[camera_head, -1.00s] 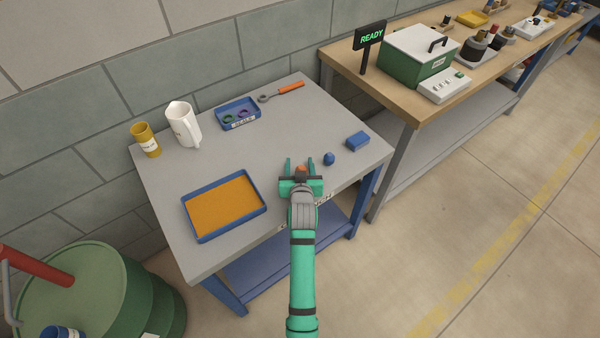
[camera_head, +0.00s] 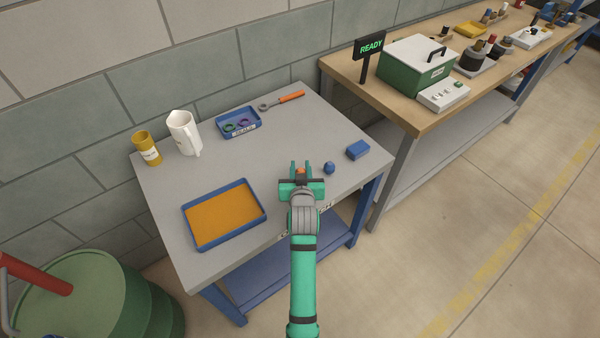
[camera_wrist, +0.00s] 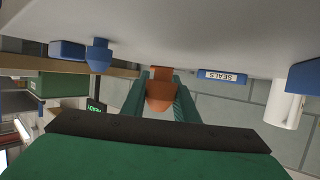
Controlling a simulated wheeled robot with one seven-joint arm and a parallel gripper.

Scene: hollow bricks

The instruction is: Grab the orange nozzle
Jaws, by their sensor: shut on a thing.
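The orange nozzle (camera_wrist: 161,92) is between the two green fingers of my gripper (camera_wrist: 160,100) in the wrist view. The fingers are shut on it. In the head view, my gripper (camera_head: 301,172) is low at the front of the grey table, and only a small orange part of the nozzle (camera_head: 300,173) shows between the fingers. The gripper hides the rest.
A small blue knob-like piece (camera_head: 329,168) stands close right of my gripper, with a blue block (camera_head: 358,150) beyond it. An orange-floored blue tray (camera_head: 188,222) lies left. A seals tray (camera_head: 239,134), white jug (camera_head: 183,133), yellow cup (camera_head: 146,149) and orange-handled tool (camera_head: 290,97) stand farther back.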

